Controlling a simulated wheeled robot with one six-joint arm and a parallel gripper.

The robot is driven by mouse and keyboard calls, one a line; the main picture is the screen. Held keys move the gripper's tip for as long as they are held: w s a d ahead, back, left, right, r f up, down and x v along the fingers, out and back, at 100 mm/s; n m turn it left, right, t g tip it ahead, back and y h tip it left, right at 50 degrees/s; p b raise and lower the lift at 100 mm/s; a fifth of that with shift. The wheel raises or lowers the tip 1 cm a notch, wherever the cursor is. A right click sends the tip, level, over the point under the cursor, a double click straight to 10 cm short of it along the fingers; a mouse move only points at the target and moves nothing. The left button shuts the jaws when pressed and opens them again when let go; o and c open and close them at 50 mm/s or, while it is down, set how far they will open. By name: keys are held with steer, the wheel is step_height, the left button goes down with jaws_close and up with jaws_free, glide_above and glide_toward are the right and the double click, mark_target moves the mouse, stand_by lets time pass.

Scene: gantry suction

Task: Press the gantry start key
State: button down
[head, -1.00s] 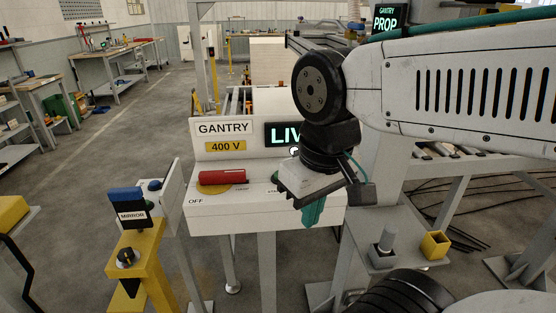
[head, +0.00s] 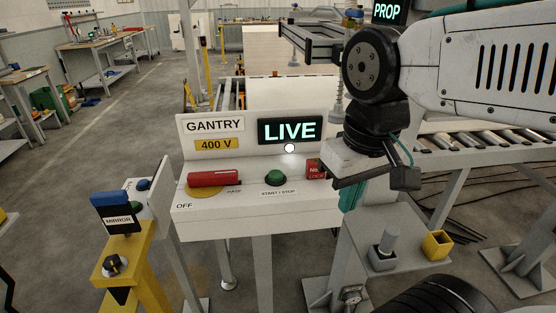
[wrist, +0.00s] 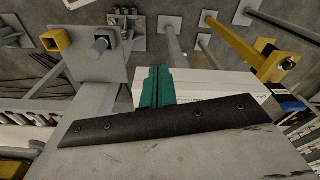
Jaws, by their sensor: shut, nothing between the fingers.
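The gantry panel (head: 206,218) is a white console with a lit LIVE sign (head: 290,130) and a GANTRY 400 V label. On its sloped top a round green key (head: 276,178) sits above the words START / STOP. My gripper (head: 350,197), with teal fingers, points down at the panel's right end, to the right of the green key and apart from it. The fingers are shut and empty. In the wrist view the teal fingers (wrist: 155,86) show in front of the white panel (wrist: 200,88); I cannot make out the green key there.
A red handle (head: 213,178) lies on a yellow disc left of the green key. A red tag (head: 315,168) stands at its right, partly behind my gripper. A yellow MIRROR post (head: 128,255) stands front left. A grey stand carries a yellow cup (head: 436,245) at the right.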

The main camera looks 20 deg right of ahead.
steer(key=w+r+m, duration=0.1)
steer(key=w+r, duration=0.5)
steer(key=w, duration=0.4)
step_height(320, 180, up, 2)
steer(key=m+g, duration=0.2)
glide_above(276, 173)
steer(key=w, duration=0.2)
steer(key=shift+s+d+r, duration=0.1)
steer(key=shift+s+d, duration=0.1)
steer(key=shift+d, duration=0.15)
steer(key=f, duration=0.9)
steer(key=s+f, duration=0.1)
steer(key=f, duration=0.4)
steer(key=shift+s+a, duration=0.1)
steer(key=shift+a, duration=0.2)
